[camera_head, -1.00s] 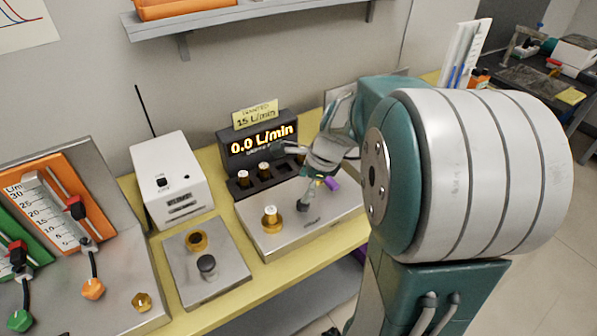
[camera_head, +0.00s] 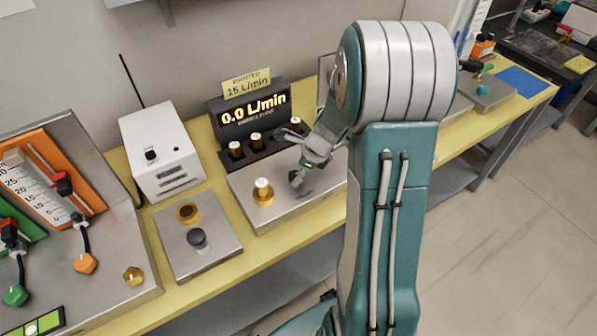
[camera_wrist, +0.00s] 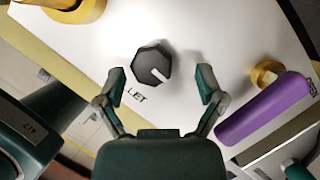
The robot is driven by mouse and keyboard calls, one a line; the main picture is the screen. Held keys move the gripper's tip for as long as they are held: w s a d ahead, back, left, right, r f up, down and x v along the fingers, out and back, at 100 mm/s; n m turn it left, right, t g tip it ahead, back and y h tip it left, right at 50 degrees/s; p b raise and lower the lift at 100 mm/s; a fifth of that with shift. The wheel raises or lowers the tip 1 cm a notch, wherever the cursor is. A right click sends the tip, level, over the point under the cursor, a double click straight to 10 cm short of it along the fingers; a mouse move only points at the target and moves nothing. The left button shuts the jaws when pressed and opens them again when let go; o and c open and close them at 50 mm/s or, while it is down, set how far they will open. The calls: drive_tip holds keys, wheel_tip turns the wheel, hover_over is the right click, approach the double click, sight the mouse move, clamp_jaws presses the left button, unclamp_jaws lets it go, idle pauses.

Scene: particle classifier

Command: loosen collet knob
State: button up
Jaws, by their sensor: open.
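The collet knob is a black faceted knob with a white pointer line (camera_wrist: 152,66) on a pale metal panel, beside a partly hidden label ending in "LET". My gripper (camera_wrist: 162,82) is open in the wrist view, one finger to each side of the knob with a gap on both sides. It holds nothing. In the head view my gripper (camera_head: 299,178) is low over the panel (camera_head: 240,205), and I cannot clearly separate the knob from the fingertips there.
A purple bar (camera_wrist: 262,108) and a small brass fitting (camera_wrist: 265,72) lie right of the knob. A brass holder with a white-topped piece (camera_head: 263,192) stands left of my gripper. The display (camera_head: 250,115) behind reads 0.0 L/min. A white box (camera_head: 158,150) is further left.

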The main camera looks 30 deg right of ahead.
drive_tip(key=shift+a+f, duration=0.1)
drive_tip(key=shift+a, duration=0.65)
drive_tip(key=shift+c, duration=1)
drive_tip(key=c, duration=1)
drive_tip(key=shift+o, duration=0.2)
drive_tip(key=shift+d, duration=0.25)
